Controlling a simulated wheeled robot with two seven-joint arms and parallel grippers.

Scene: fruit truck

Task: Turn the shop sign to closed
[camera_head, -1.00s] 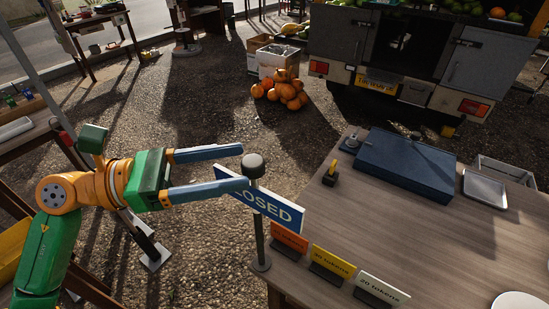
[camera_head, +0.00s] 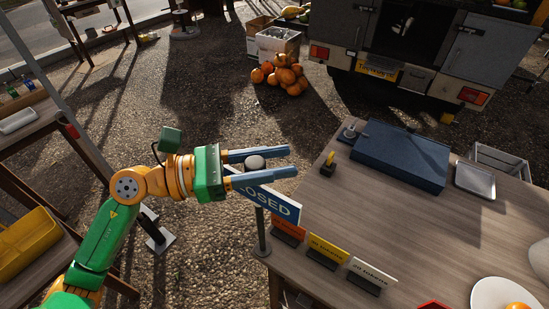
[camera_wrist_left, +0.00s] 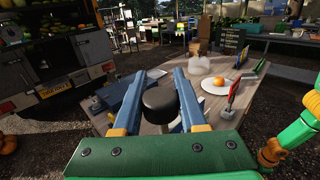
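The blue shop sign (camera_head: 283,207) hangs on a grey post (camera_head: 261,232) at the table's left corner. Its white lettering facing the head camera reads "OSED"; the left end is behind a finger. My left gripper (camera_head: 291,161) is open, with its two blue fingers on either side of the post's round top knob (camera_head: 255,162). In the left wrist view the dark knob (camera_wrist_left: 160,101) sits between the spread fingers; contact cannot be told. My right gripper is not in view.
Orange, yellow and white token cards (camera_head: 328,250) stand along the table's (camera_head: 400,225) near left edge. A blue case (camera_head: 402,155) and metal tray (camera_head: 475,180) lie farther back. A truck (camera_head: 400,50) and a pumpkin pile (camera_head: 284,76) are beyond. A plate (camera_head: 492,296) is at the lower right.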

